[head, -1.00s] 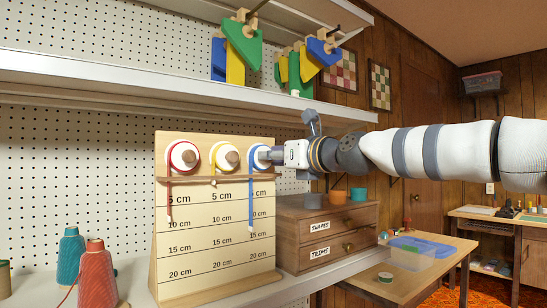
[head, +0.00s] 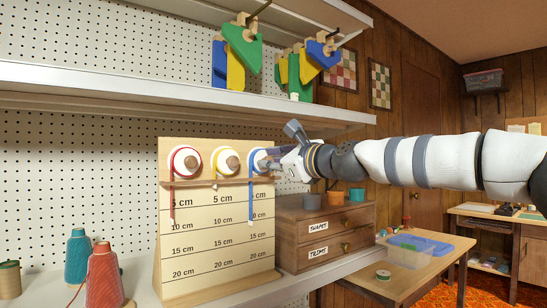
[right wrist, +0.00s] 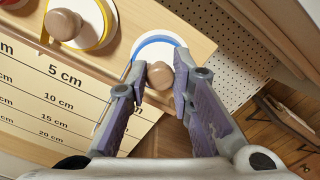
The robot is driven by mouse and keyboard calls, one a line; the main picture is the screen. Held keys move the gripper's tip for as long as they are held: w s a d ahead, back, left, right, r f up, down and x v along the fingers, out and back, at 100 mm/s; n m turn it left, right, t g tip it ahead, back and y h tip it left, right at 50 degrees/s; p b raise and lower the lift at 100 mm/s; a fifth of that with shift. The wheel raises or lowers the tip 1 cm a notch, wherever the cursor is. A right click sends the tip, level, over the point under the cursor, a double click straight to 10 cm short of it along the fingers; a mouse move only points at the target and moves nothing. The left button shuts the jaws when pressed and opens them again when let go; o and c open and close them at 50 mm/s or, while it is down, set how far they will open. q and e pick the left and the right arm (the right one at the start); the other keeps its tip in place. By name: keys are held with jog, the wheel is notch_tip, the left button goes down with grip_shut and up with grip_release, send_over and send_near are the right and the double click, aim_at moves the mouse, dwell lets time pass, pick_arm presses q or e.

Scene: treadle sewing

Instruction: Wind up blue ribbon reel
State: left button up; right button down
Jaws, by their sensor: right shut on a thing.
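The blue ribbon reel (head: 252,158) is the rightmost of three white reels on a wooden measuring board (head: 190,285). In the right wrist view, the reel's blue rim (right wrist: 153,39) surrounds a round wooden knob (right wrist: 160,75). My right gripper (head: 268,160) reaches in from the right, and its fingers are shut on this knob, one on each side. In the right wrist view, the gripper (right wrist: 161,82) partly hides the reel and its ribbon. My left gripper is not in view.
The red reel (head: 184,162) and yellow reel (head: 224,161) sit to the left. A wooden drawer cabinet (head: 330,232) with small cups stands right of the board. Teal (head: 77,258) and red (head: 104,277) thread spools stand at front left. A shelf (head: 150,101) runs overhead.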

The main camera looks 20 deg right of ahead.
jog(key=shift+d+m, duration=0.2)
jog(key=shift+m, duration=15.3)
jog(key=c, duration=1.4)
grip_release()
jog(key=shift+f, duration=0.1)
jog(key=shift+c, duration=0.2)
jog(key=shift+w, duration=0.1)
